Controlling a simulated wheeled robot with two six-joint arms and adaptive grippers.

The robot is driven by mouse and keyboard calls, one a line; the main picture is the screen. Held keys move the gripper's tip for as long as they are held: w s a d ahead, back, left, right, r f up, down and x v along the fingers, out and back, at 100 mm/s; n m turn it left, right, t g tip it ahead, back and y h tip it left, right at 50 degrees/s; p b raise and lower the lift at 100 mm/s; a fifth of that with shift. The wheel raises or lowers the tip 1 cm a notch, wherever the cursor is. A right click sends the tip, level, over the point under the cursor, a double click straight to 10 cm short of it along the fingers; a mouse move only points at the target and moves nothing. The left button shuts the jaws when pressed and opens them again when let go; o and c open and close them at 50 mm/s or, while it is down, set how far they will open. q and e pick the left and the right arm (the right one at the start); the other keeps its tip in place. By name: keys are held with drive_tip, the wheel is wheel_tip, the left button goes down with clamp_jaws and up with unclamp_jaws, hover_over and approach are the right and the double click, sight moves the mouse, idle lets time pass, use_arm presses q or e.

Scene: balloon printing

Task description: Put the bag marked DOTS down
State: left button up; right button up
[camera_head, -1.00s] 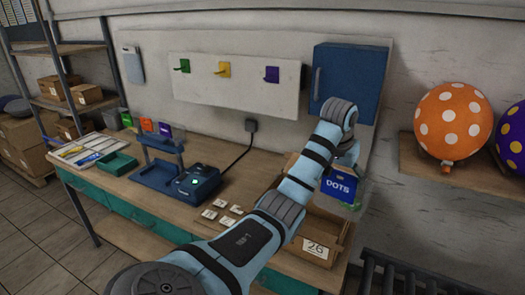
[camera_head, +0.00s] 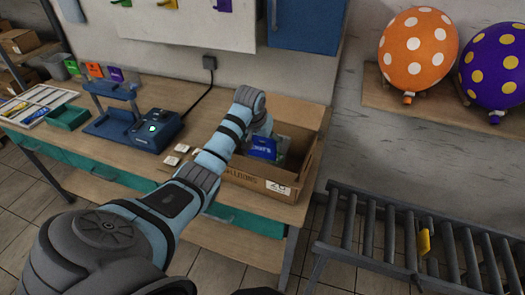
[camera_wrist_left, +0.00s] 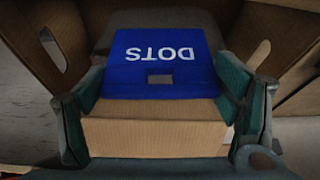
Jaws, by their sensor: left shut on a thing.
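The blue bag marked DOTS (camera_head: 262,148) is at the open cardboard box (camera_head: 261,184) on the workbench, partly below the box's rim. In the left wrist view the bag (camera_wrist_left: 160,62) shows its white lettering upside down, between the two fingers, with cardboard walls around it. My left gripper (camera_head: 268,136) is shut on the bag; its fingers also show in the left wrist view (camera_wrist_left: 160,110). Whether the bag touches the box floor is hidden. My right gripper is not in view.
The box carries a label with 26. A dark blue printing device (camera_head: 155,128) and small white pieces (camera_head: 176,154) are left of it. A roller conveyor (camera_head: 405,240) stands at the right. Orange (camera_head: 418,48) and purple (camera_head: 497,68) dotted balloons rest on a shelf.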

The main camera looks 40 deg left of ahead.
sight(262, 150)
use_arm(q)
wheel_tip(262, 150, down, 5)
drive_tip(key=shift+w+d+r, duration=0.15)
drive_tip(key=shift+r, duration=0.05)
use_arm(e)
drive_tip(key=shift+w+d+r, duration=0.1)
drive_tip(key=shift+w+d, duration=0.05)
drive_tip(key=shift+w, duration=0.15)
use_arm(q)
drive_tip(key=shift+f, duration=0.15)
drive_tip(key=o, duration=1)
drive_tip(key=shift+c, duration=0.2)
drive_tip(key=shift+r, duration=0.5)
drive_tip(key=v, duration=1.1)
drive_tip(key=shift+s+r, duration=0.15)
drive_tip(key=shift+s, duration=0.1)
